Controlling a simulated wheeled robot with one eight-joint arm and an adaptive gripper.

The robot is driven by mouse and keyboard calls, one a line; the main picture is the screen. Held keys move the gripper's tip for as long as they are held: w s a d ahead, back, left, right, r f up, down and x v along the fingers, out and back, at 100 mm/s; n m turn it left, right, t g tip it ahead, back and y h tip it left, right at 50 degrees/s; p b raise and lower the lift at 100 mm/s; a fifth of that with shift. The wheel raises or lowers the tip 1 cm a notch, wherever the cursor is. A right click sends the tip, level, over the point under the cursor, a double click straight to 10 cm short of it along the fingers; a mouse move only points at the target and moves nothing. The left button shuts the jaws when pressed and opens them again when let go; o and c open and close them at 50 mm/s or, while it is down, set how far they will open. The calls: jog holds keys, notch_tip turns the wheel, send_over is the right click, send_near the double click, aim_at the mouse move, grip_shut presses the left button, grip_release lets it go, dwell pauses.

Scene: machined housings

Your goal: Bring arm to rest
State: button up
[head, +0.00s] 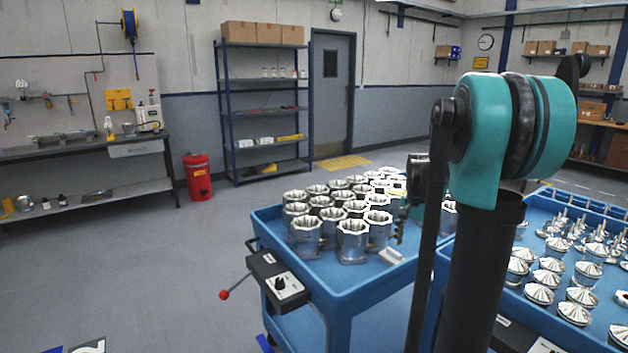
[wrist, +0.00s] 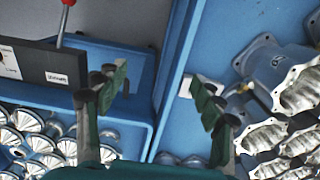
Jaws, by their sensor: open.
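My arm (head: 500,120), teal and black, rises in front of the right part of the head view. My gripper (wrist: 160,95) is open and empty in the wrist view, its two green-padded fingers apart above the gap and rims between two blue carts. In the head view it is mostly hidden behind my arm. The left blue cart (head: 350,285) carries several metal housings (head: 353,240), standing upright with open, scalloped tops. The housings also show at the right of the wrist view (wrist: 282,75). No housing is between the fingers.
A second blue cart (head: 470,275) at the right carries several ribbed conical metal parts (head: 540,293). A control box (head: 278,283) with a red-knobbed lever is on the left cart's end. A red bin (head: 197,177), workbench and shelf stand behind. The floor at left is mostly clear.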

jog(key=s+a+f+n+t, duration=0.1)
jog(key=s+a+f+n, duration=0.2)
jog(key=s, duration=0.4)
jog(key=s+a+f+n+t, duration=0.1)
jog(key=s+a+f+n, duration=0.3)
jog(key=s, duration=0.3)
jog(key=s+a+f+n+t, duration=0.2)
jog(key=s+a+f+n, duration=0.1)
jog(key=s, duration=0.5)
jog(key=shift+a+f+n, duration=0.15)
jog(key=shift+f+n, duration=0.45)
jog(key=shift+f, duration=0.3)
jog(key=shift+o, duration=0.3)
